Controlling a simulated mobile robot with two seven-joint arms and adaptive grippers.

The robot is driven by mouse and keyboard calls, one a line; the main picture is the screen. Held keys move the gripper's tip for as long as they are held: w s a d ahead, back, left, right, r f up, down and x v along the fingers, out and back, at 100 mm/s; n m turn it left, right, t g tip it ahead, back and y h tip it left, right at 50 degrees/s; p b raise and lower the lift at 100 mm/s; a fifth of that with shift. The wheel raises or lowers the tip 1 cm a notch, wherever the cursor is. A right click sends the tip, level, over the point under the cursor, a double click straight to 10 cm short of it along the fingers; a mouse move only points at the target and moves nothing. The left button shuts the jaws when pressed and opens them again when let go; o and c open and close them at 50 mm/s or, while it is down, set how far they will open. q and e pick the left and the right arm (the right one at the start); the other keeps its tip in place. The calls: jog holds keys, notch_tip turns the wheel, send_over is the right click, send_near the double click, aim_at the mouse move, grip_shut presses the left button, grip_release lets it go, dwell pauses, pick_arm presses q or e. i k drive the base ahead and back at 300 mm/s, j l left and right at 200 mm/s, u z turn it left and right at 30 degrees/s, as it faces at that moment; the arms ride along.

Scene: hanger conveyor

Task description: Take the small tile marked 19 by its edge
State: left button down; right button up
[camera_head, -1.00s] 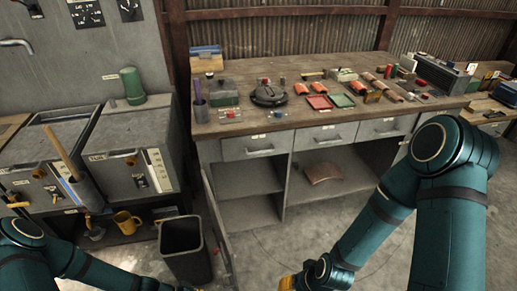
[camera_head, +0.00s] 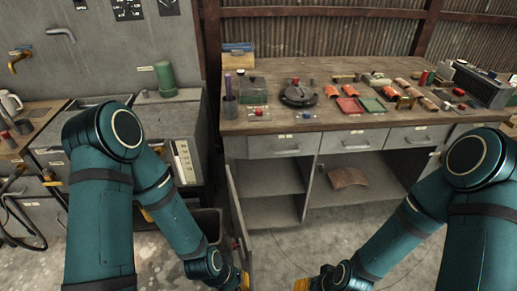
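I cannot read the number 19 on any piece, so I cannot tell which one is the small tile. On the wooden workbench (camera_head: 330,122) lie a red flat piece (camera_head: 349,106), a green flat piece (camera_head: 372,105) and several small orange curved pieces (camera_head: 334,91). My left gripper (camera_head: 243,281) is low in front of the bench, only its orange part showing at the bottom edge. My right gripper (camera_head: 301,285) is also at the bottom edge, mostly cut off. Both are well apart from the bench top, and their fingers do not show clearly.
A round black device (camera_head: 298,95) and a pen cup (camera_head: 229,105) stand on the bench's left half. A dark bin (camera_head: 208,224) stands left of the bench, partly behind my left arm. A curved brown sheet (camera_head: 348,178) lies on the lower shelf. The floor in front is clear.

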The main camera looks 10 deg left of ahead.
aim_at(390, 92)
jog(key=j, duration=0.5)
jog(key=i+j, duration=0.1)
jog(key=j, duration=0.35)
jog(key=k+l, duration=0.1)
jog(key=l, duration=0.35)
jog(key=k+l+u, duration=0.1)
jog(key=l, duration=0.3)
jog(key=k+l, duration=0.1)
jog(key=l, duration=0.35)
jog(key=l+u, duration=0.25)
jog(key=l, duration=0.75)
jog(key=i+l, duration=0.1)
jog(key=l, duration=0.2)
jog(key=i+l+u, duration=0.15)
jog(key=l, duration=0.5)
jog(key=i+l+u, duration=0.1)
jog(key=l, duration=0.2)
jog(key=i+l+u, duration=0.1)
jog(key=l, duration=0.25)
jog(key=i+l+u, duration=0.1)
jog(key=i+l, duration=0.15)
